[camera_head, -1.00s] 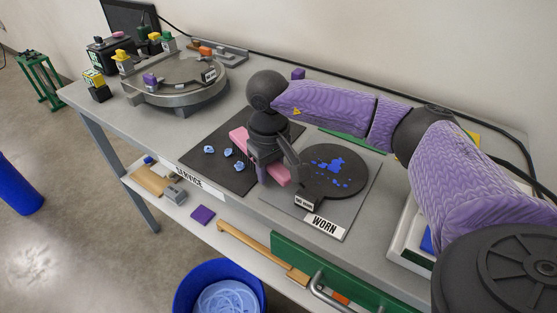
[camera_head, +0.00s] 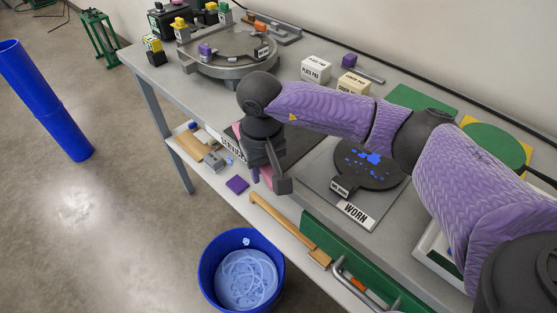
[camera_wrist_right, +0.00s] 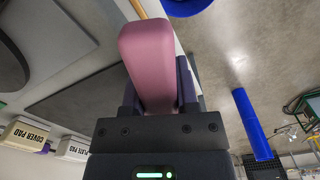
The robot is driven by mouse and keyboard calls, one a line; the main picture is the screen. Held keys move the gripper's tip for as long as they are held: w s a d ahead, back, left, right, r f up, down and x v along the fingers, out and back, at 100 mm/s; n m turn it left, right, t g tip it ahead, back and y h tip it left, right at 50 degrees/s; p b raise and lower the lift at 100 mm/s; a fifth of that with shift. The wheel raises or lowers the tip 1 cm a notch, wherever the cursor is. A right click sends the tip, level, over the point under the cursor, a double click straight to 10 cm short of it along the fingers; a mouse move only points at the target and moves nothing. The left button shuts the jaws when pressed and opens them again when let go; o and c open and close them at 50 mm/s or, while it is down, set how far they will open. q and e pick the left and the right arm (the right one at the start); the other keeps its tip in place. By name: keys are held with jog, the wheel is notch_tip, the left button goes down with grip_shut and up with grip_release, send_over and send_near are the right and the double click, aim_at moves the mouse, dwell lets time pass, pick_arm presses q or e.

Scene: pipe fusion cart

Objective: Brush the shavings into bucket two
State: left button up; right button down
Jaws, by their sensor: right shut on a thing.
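My right gripper (camera_head: 272,178) is shut on the pink brush (camera_wrist_right: 150,62), which fills the space between its fingers in the wrist view. In the head view the gripper hangs at the bench's front edge and hides most of the brush. The dark service mat (camera_wrist_right: 80,85) is largely hidden behind the gripper in the head view, so I cannot tell whether shavings lie on it. A blue bucket (camera_head: 203,266) stands on the floor below, with pale blue curled shavings (camera_head: 246,280) inside. A small pale shaving (camera_head: 246,241) shows at its far inner side. Its number is not visible.
A dark round plate (camera_head: 368,180) with blue bits lies on the WORN board (camera_head: 318,178). The lower shelf (camera_head: 283,205) holds a wooden-handled tool, a purple square (camera_head: 237,184) and a light blue bit (camera_head: 229,160). Pad boxes (camera_head: 316,69) stand behind my arm.

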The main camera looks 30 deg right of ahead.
notch_tip(320, 180, up, 5)
jog(key=p, duration=0.3)
jog(key=shift+a, duration=0.1)
jog(key=shift+r, duration=0.3)
pick_arm(q)
jog(key=shift+t, duration=0.3)
jog(key=r, duration=0.1)
jog(key=w+d+r, duration=0.1)
jog(key=d+r, duration=0.1)
jog(key=shift+w+r, duration=0.25)
jog(key=shift+w, duration=0.15)
jog(key=shift+s+a, duration=0.1)
jog(key=shift+s, duration=0.1)
